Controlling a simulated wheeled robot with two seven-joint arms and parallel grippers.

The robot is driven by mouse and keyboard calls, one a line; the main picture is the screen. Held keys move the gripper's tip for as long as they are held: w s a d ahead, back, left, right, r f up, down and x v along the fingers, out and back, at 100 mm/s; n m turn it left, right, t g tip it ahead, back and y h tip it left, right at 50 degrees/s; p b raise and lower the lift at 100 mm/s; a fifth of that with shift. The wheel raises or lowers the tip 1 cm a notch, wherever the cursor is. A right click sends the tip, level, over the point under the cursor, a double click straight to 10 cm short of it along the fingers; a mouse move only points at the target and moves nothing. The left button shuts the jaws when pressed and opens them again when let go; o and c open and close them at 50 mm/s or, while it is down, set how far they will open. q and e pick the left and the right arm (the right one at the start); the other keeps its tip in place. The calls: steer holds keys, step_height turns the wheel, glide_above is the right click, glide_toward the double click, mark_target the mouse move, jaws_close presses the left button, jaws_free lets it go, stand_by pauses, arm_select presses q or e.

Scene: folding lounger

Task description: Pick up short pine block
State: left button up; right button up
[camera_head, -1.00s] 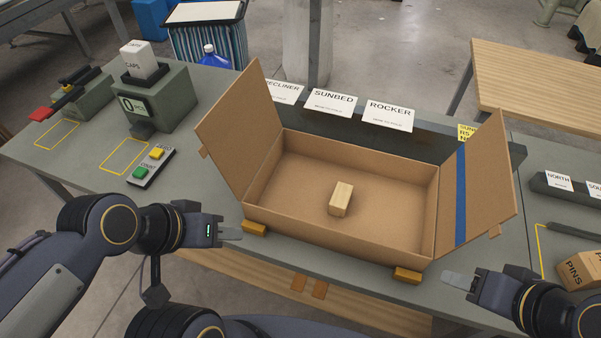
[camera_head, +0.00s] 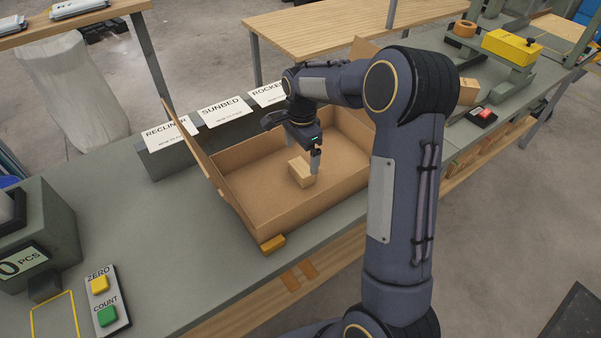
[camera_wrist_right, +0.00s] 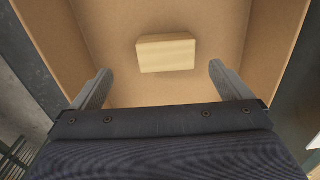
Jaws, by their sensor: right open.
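The short pine block (camera_head: 301,171) sits on the floor of the open cardboard box (camera_head: 252,187). In the right wrist view the block (camera_wrist_right: 167,54) lies ahead of the fingertips, near the middle between them. My right gripper (camera_head: 314,163) reaches down into the box close beside the block. In the right wrist view my right gripper (camera_wrist_right: 158,78) is open, with a finger on each side and nothing between them. Its far finger is partly hidden in the head view. My left gripper is not in view.
The box's walls and raised flaps surround the block. Label cards (camera_head: 224,109) stand behind the box. A button panel (camera_head: 104,299) with yellow and green buttons lies at the left. The bench between panel and box is clear.

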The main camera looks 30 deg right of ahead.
mark_target(301, 167)
steer(key=f, duration=0.5)
steer(key=w+f+p, duration=0.1)
steer(key=f, duration=0.1)
steer(key=shift+d+f, duration=0.25)
steer(key=shift+f, duration=0.05)
steer(key=c, duration=1.1)
steer(key=shift+r, duration=0.1)
